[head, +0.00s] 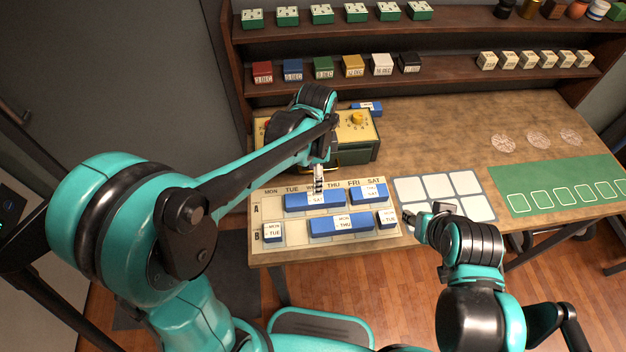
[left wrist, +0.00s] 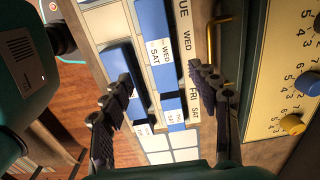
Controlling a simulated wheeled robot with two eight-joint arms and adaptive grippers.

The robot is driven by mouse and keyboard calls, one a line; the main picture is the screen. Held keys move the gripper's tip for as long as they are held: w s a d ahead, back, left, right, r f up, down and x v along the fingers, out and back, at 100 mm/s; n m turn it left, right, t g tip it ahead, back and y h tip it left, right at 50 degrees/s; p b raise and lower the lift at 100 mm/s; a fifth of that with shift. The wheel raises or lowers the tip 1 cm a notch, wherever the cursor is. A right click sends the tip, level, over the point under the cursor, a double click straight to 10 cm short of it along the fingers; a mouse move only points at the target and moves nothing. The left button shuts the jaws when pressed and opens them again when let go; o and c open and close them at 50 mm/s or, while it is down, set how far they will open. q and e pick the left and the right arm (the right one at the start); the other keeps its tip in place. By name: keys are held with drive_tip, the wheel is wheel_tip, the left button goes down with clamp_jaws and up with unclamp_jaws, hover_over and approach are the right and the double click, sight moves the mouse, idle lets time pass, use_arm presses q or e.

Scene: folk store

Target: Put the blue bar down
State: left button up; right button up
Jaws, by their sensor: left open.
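A cream planning board (head: 268,208) with weekday columns and rows A and B lies at the table's front left. A long blue bar (head: 300,200) labelled to SAT lies in row A, under my left gripper (head: 319,188). In the left wrist view this bar (left wrist: 152,22) shows between the spread fingers of my left gripper (left wrist: 162,98). They are open; whether they touch it is unclear. Another blue bar (head: 370,203) lies at row A's right end. Row B holds a long blue bar (head: 322,229) and two short blue blocks. My right gripper (head: 424,217) hovers by the board's right front corner.
A green box (head: 366,150) with a cream dial panel stands behind the board, with a further blue bar (head: 375,106) behind it. A white-celled card (head: 438,187) and green mat (head: 570,172) lie to the right. Shelves (head: 440,70) line the back. The table's middle is clear.

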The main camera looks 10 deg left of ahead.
use_arm(q)
drive_tip(key=s+a+r+n+t, duration=0.6)
drive_tip(key=s+a+n, duration=0.4)
drive_tip(key=s+n, duration=0.2)
drive_tip(key=n+t, duration=0.1)
drive_tip(key=n, duration=0.1)
drive_tip(key=shift+a+r+n, duration=0.15)
drive_tip(key=shift+a+n, duration=0.15)
drive_tip(key=shift+n, duration=0.1)
